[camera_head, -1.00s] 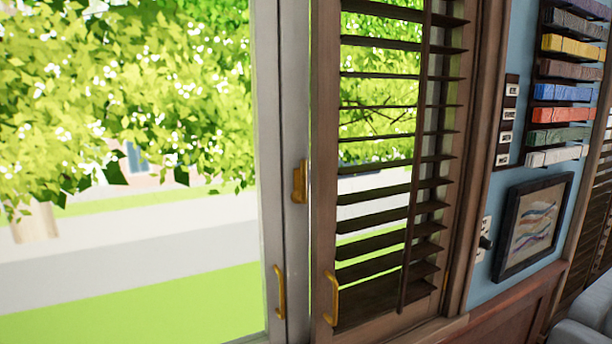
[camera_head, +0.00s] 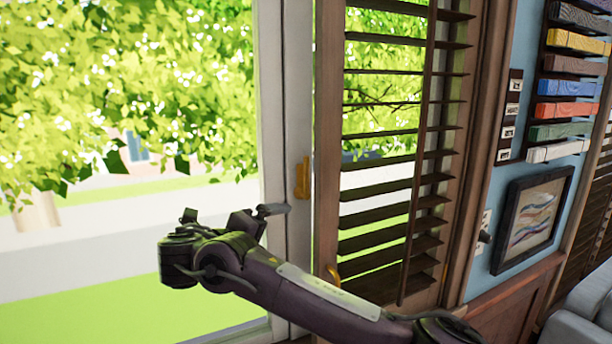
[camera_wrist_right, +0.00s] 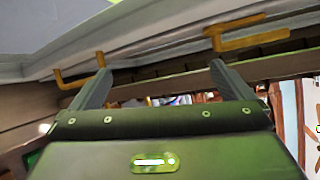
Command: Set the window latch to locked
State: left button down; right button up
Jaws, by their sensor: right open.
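The gold window latch (camera_head: 302,178) sits on the pale window frame, right of the big pane, with its long part upright. My right arm reaches in from the lower right, and my right gripper (camera_head: 258,213) is below and left of the latch in the head view, apart from it. In the wrist view my right gripper (camera_wrist_right: 165,82) has its two fingers spread and nothing between them. Two gold fittings show beyond the fingers, one at the left (camera_wrist_right: 80,76) and one at the right (camera_wrist_right: 248,36); I cannot tell which is the latch. My left gripper is out of view.
A slatted wooden shutter (camera_head: 445,120) stands just right of the latch, with a gold handle (camera_head: 333,275) partly behind my arm. A framed picture (camera_head: 533,222), coloured blocks on wall racks (camera_head: 567,87) and a grey sofa (camera_head: 592,305) are farther right.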

aim_at(306, 178)
notch_tip(306, 178, up, 10)
jog(key=d+n+t+h, duration=0.1)
jog(key=d+n+h, duration=0.1)
jog(key=d+h, duration=0.15)
jog(key=p+x, duration=0.1)
jog(key=x, duration=0.1)
jog(key=p+x, duration=0.1)
jog(key=x, duration=0.1)
jog(key=w+a+p+x, duration=0.1)
jog(key=p+x, duration=0.1)
jog(key=shift+d, duration=0.15)
jog(key=shift+w+d+f, duration=0.15)
jog(key=shift+w+d, duration=0.25)
jog(key=c, duration=1.1)
jog(key=shift+a+f, duration=0.1)
jog(key=shift+c, duration=0.3)
